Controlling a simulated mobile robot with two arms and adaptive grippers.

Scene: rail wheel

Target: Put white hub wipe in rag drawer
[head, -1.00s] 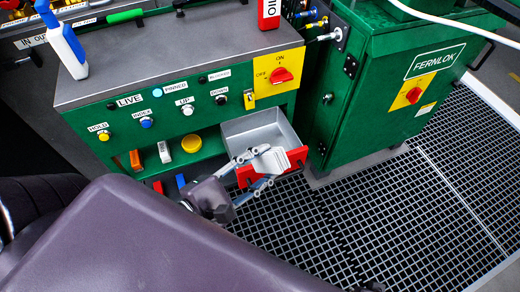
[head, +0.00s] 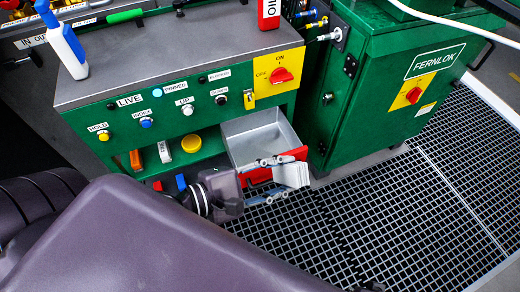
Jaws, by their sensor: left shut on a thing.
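The white hub wipe (head: 292,174) is a small white folded piece between the fingertips of my left gripper (head: 285,178). My left gripper is shut on it, with the fingers pointing right. An open drawer (head: 255,132) with a grey metal inside and a red front (head: 299,153) sticks out of the green cabinet. The visible part of its inside looks empty. The wipe and fingers overlap the red front in the picture and partly hide it; how far above or before it they are, I cannot tell. My right gripper is not in view.
The green control cabinet (head: 110,128) carries buttons and a red rotary switch (head: 281,75). A blue-and-white bottle (head: 63,42) stands on its top. An open shelf beside the drawer holds a yellow round item (head: 191,144). A green FERNLOK cabinet (head: 375,120) stands right. Grating floor (head: 400,215) is clear.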

